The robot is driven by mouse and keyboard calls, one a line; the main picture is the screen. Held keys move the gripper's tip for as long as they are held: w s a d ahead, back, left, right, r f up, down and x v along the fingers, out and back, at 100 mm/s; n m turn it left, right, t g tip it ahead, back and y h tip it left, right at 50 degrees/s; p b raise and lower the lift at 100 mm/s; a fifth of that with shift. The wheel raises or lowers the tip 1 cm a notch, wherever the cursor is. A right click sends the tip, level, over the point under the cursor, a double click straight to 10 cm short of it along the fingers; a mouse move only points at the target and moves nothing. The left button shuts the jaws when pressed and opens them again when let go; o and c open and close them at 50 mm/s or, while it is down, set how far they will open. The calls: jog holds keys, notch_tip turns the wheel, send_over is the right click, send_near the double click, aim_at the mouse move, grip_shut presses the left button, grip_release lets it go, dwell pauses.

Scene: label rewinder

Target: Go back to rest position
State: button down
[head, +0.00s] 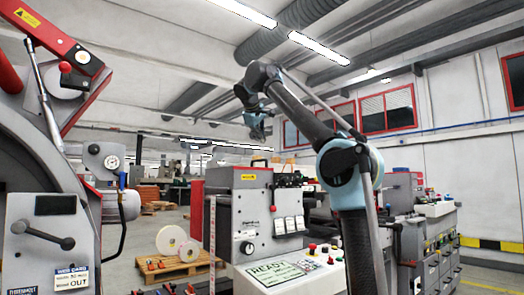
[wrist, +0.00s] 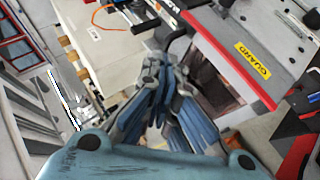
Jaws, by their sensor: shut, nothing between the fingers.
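My gripper (head: 258,128) hangs at the end of my raised arm, above the grey label rewinder (head: 239,215) in the head view. It is small there, and its fingers point down. In the wrist view my gripper (wrist: 162,100) fills the lower middle, with its blue-grey fingers drawn together and nothing held between them. A machine panel with a yellow GUARD label (wrist: 252,62) and a red edge lies right of the fingers in the wrist view. The fingers look apart from it.
A machine with a red arm (head: 45,28) stands close on the left. A pallet (head: 178,266) with white rolls (head: 171,240) sits on the floor between the machines. A READY sign (head: 274,272) lies on the rewinder's front panel. Open air surrounds my gripper in the head view.

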jog(key=v, duration=0.3)
jog(key=shift+r, duration=0.2)
jog(key=shift+d+f, duration=0.1)
jog(key=s+d+f+m+g, duration=0.2)
jog(key=s+d+f, duration=0.1)
jog(key=d+f, duration=0.55)
jog(key=s+d+f+m+g, duration=0.15)
jog(key=s+d+f, duration=0.3)
jog(key=f, duration=0.65)
jog(key=s+d+f+m+g, duration=0.1)
jog(key=s+d+f+m, duration=0.15)
jog(key=d+f, duration=0.6)
jog(key=s+d+f+m+g, duration=0.1)
jog(key=s+f, duration=0.7)
jog(key=f, duration=0.7)
jog(key=s+d+f+m+g+y, duration=0.1)
jog(key=s+d+f+m, duration=0.1)
jog(key=s+f, duration=0.7)
jog(key=s+d+f+m+g, duration=0.1)
jog(key=s+f, duration=0.8)
jog(key=f, duration=1.2)
jog(key=shift+d+f+m+g+y, duration=0.3)
jog(key=shift+d+g+y, duration=0.1)
jog(key=shift+d, duration=0.35)
